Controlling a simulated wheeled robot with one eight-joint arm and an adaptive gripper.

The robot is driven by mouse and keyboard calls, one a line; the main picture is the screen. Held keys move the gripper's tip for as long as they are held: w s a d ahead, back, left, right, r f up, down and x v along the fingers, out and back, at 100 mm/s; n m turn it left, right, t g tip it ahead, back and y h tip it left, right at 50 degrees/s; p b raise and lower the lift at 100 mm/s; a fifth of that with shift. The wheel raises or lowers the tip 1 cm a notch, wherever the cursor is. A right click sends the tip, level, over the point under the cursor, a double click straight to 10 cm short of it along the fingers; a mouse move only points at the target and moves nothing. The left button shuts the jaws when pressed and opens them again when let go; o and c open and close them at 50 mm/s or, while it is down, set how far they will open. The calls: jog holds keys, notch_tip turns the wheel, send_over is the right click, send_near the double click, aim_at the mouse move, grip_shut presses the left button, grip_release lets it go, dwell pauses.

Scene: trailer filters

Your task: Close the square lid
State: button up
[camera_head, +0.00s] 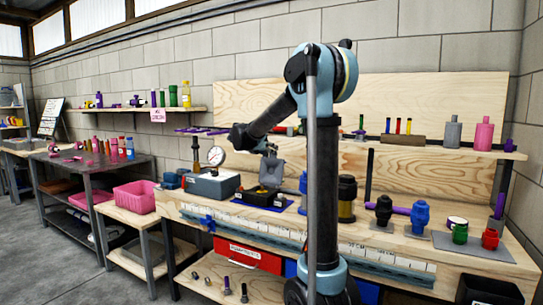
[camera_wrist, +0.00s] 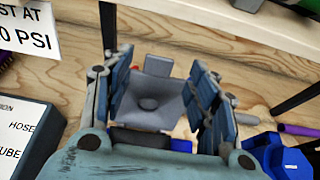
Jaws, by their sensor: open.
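The square lid (camera_head: 271,172) is grey and stands raised, tilted back, at the rear of a small black box (camera_head: 262,197) on the workbench. In the wrist view the grey lid (camera_wrist: 158,92), with a round boss in its middle, shows between my fingers. My gripper (camera_head: 268,150) is above and near the lid. In the wrist view my gripper (camera_wrist: 161,62) is open, with one blue finger to each side of the lid. I cannot tell whether either finger touches it. The box is mostly hidden below the gripper in the wrist view.
A grey box with a pressure gauge (camera_head: 216,157) stands left of the black box. A blue fitting (camera_wrist: 280,160) is at right in the wrist view. Black and gold cylinders (camera_head: 346,198) stand to the right. A shelf (camera_head: 420,146) runs behind, above the bench.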

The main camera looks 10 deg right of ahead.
aim_at(272, 161)
jog(key=shift+x, duration=2.5)
jog(key=shift+c, duration=0.5)
jog(key=shift+r, duration=0.1)
grip_shut()
